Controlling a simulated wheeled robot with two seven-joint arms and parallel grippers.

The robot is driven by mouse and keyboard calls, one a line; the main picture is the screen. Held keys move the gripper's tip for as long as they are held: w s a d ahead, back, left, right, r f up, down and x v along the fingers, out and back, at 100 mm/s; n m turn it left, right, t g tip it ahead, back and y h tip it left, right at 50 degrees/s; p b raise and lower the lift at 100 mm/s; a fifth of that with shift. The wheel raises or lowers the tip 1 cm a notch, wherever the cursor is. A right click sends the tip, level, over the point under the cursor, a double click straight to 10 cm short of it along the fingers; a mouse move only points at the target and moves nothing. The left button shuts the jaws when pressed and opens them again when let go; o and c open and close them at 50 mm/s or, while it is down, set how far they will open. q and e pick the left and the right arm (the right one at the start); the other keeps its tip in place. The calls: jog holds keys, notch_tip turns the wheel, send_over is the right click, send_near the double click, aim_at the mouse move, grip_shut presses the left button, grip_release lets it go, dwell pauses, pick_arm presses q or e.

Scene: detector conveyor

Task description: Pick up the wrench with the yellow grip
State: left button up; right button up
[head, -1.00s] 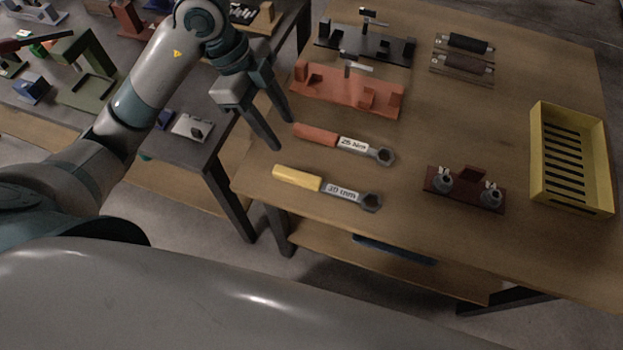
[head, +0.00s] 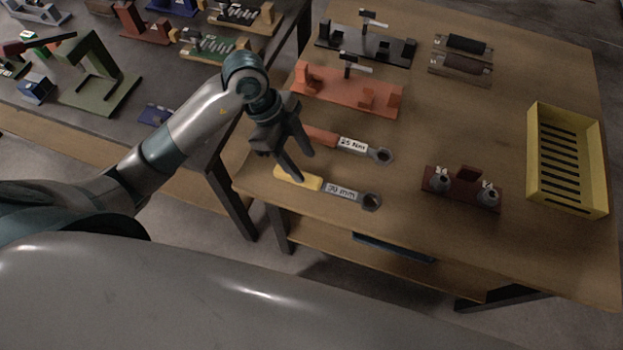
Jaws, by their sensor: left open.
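The wrench with the yellow grip (head: 312,182) lies flat near the front left edge of the wooden table. Its grip points left, and its grey ring end lies to the right, with a white label reading about 30 mm. My left gripper (head: 305,167) is open and empty, with its fingers pointing down over the grip end of this wrench. One finger hides a little of the yellow grip; I cannot tell whether it touches. A second wrench with a red-orange grip (head: 322,137) lies just behind, partly covered by the gripper. My right gripper is not in view.
An orange fixture (head: 340,92) and a black fixture (head: 335,43) stand behind the wrenches. A dark red holder (head: 467,187) with two sockets and a yellow slotted crate (head: 533,172) stand to the right. The middle of the wooden table (head: 450,120) is clear.

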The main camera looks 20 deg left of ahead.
aim_at(311, 179)
pick_arm(q)
jog(key=shift+s+d+f+p, duration=0.2)
jog(key=shift+d+f+p, duration=0.1)
jog(key=shift+f+p, duration=0.2)
jog(key=x, duration=0.3)
jog(key=shift+s+f+p, duration=0.1)
jog(key=shift+p, duration=0.3)
jog(key=shift+d+f, duration=0.1)
jog(key=shift+f, duration=0.3)
jog(key=shift+f, duration=0.25)
grip_shut()
